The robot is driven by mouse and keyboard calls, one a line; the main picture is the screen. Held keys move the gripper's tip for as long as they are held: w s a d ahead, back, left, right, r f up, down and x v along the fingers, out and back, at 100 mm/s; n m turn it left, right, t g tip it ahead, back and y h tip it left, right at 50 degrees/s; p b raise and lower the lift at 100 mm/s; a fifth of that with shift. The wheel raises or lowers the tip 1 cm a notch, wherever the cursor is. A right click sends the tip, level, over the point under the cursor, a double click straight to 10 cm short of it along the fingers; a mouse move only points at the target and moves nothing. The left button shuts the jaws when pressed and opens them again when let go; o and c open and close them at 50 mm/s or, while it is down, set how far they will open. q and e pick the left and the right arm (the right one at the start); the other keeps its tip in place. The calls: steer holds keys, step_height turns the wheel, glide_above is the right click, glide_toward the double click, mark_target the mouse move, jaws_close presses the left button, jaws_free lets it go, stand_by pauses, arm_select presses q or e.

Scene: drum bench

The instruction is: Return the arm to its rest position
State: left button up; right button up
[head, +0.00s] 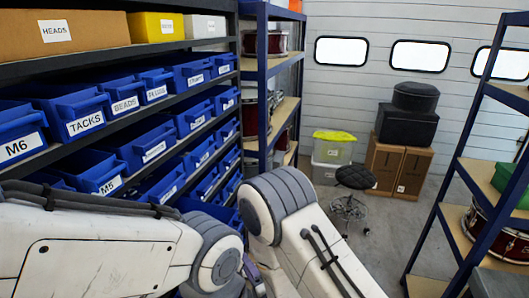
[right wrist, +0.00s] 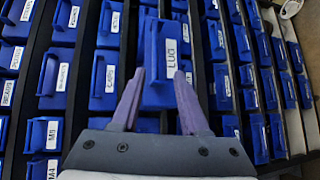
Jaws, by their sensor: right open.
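My right gripper (right wrist: 160,75) is open in the right wrist view, its two purple fingers pointing at the rack of blue bins. A blue bin with a white label (right wrist: 171,58) lies straight ahead, between and beyond the fingertips. I cannot tell whether the fingertips touch it. In the head view my right arm (head: 310,240) reaches in from the bottom toward the rack. Its gripper is mostly hidden there behind the arm links. My left arm (head: 100,250) comes in from the left, and its gripper is not visible.
Shelves of labelled blue bins fill the left, including a TACKS bin (head: 84,125). A blue-framed rack (head: 486,110) with drums stands at right. Grey floor (head: 395,225) is clear between.

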steer(key=s+d+m+g+h+b, duration=0.2)
steer(key=s+d+m+g+b, duration=0.1)
steer(key=s, duration=0.5)
steer(key=s+d+m+g+h+b, duration=0.2)
steer(key=s+d+m+g+b, duration=0.1)
steer(key=s+m+g, duration=0.3)
steer(key=s+d+m+g+h+b, duration=0.2)
steer(key=s+d+m+g+b, duration=0.2)
steer(key=s+m, duration=0.4)
steer(key=shift+s+r+g+b, duration=0.15)
steer(key=shift+s+g+b, duration=0.35)
steer(key=shift+s+b, duration=0.25)
steer(key=shift+d, duration=0.1)
